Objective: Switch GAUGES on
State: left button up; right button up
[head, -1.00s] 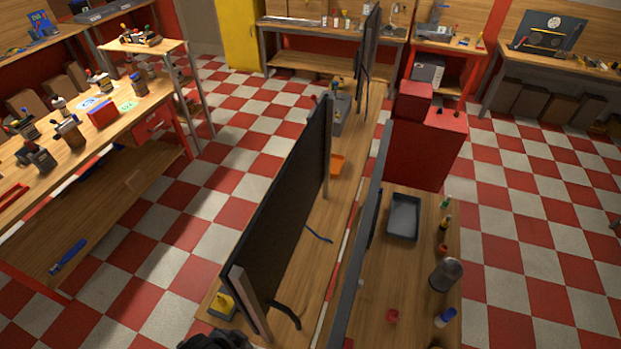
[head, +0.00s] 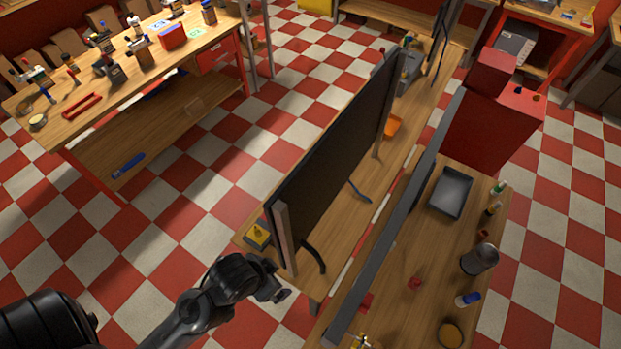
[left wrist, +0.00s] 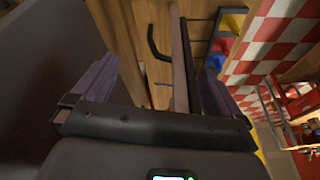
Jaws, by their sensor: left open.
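No switch or label reading GAUGES can be made out in either view. My left gripper (head: 277,291) is in the head view, beside the near end of a long wooden bench (head: 330,235) with a tall dark panel (head: 335,140) on it. In the left wrist view its two fingers (left wrist: 150,88) are apart with nothing between them. Beyond them are the panel's edge post (left wrist: 181,60) and a curved black foot (left wrist: 155,42). A small yellow item (head: 257,236) sits on the bench's near corner. My right gripper is not in view.
A grey upright divider (head: 400,215) separates this bench from a second bench with a grey tray (head: 451,192) and a dark cylinder (head: 479,259). A cluttered workbench (head: 140,80) stands at the left. Checkered floor between the benches is clear.

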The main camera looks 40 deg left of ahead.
pick_arm(q)
grip_shut()
dwell(0.7)
dwell(1.1)
